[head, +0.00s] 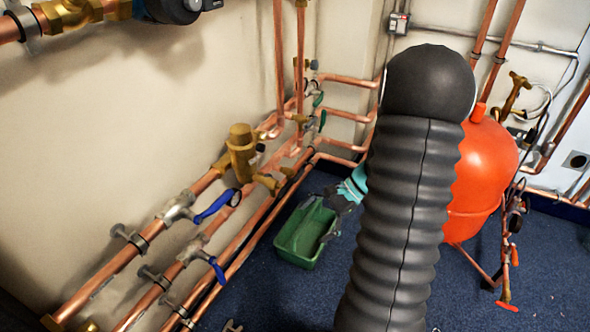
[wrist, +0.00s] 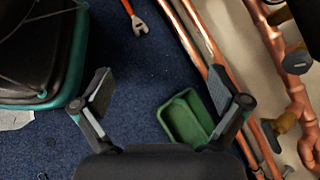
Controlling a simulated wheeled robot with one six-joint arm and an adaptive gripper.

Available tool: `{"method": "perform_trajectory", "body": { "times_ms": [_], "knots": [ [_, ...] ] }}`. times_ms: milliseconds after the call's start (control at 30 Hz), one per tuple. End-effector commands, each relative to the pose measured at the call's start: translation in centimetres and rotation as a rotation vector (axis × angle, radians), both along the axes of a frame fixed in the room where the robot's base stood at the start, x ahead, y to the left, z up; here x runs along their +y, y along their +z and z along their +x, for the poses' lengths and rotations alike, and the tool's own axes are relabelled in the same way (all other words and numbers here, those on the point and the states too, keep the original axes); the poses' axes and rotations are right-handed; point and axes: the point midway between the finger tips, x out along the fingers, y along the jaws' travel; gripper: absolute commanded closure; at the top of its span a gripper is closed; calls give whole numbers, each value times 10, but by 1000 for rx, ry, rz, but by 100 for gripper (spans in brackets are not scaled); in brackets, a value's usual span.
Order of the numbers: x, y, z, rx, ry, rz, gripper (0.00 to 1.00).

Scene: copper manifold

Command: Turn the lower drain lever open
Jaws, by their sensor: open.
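Two blue levers sit on the copper pipes low along the left wall in the head view: an upper lever (head: 212,206) and a lower lever (head: 217,268). Small green levers (head: 319,99) show farther back on the pipes. I cannot tell for certain which one is the drain lever. My gripper (wrist: 160,88) is open and empty in the wrist view, its fingers spread above the blue floor. No lever is between the fingers. In the head view my black arm covers much of the middle; a teal and grey part beside it may be my gripper.
A green tray (head: 285,252) lies on the floor beside the pipes; it also shows in the wrist view (wrist: 176,132). A red vessel (head: 487,175) stands behind my arm. A dark, teal-edged container (wrist: 72,85) is left in the wrist view, copper pipes (wrist: 196,45) right.

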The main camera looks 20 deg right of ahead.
Motion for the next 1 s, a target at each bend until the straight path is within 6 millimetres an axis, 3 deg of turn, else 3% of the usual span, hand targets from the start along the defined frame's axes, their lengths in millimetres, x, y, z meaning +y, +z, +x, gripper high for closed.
{"method": "perform_trajectory", "body": {
  "times_ms": [167,300,400,600,767,1000],
  "knots": [
    [-32,-16,46,40,-291,278,2],
    [-68,-26,82,35,-516,505,2],
    [-98,-33,101,16,-649,640,2],
    [-142,-44,118,-27,-811,810,2],
    [-151,-46,124,-40,-849,852,2],
    [-131,-46,149,-40,-847,853,2]
  ]
}}
